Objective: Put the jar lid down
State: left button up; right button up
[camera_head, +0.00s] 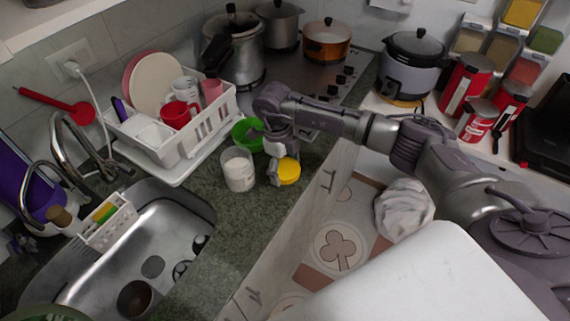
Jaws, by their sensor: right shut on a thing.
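My right gripper (276,171) reaches in from the right over the counter and is shut on a yellow jar lid (289,171). The lid is at the counter's front edge; I cannot tell whether it touches the counter. A clear glass jar (238,170) with white contents stands upright and uncovered on the counter, just left of the gripper. My left gripper is out of view.
A green bowl (246,136) is behind the jar, partly hidden by my arm. A white dish rack (209,126) stands at the back left, and the sink (187,205) is at the front left. The counter (222,228) in front of the jar is clear.

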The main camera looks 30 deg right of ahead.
jog(key=shift+f, duration=0.1)
jog(key=shift+f, duration=0.15)
jog(key=o, duration=0.9)
jog(key=shift+r, duration=0.35)
notch_tip(320, 180, up, 12)
jog(key=w+b, duration=0.1)
jog(key=b, duration=0.3)
jog(key=shift+w+a+f, duration=0.2)
jog(key=shift+w+a, duration=0.1)
jog(key=shift+a, duration=0.15)
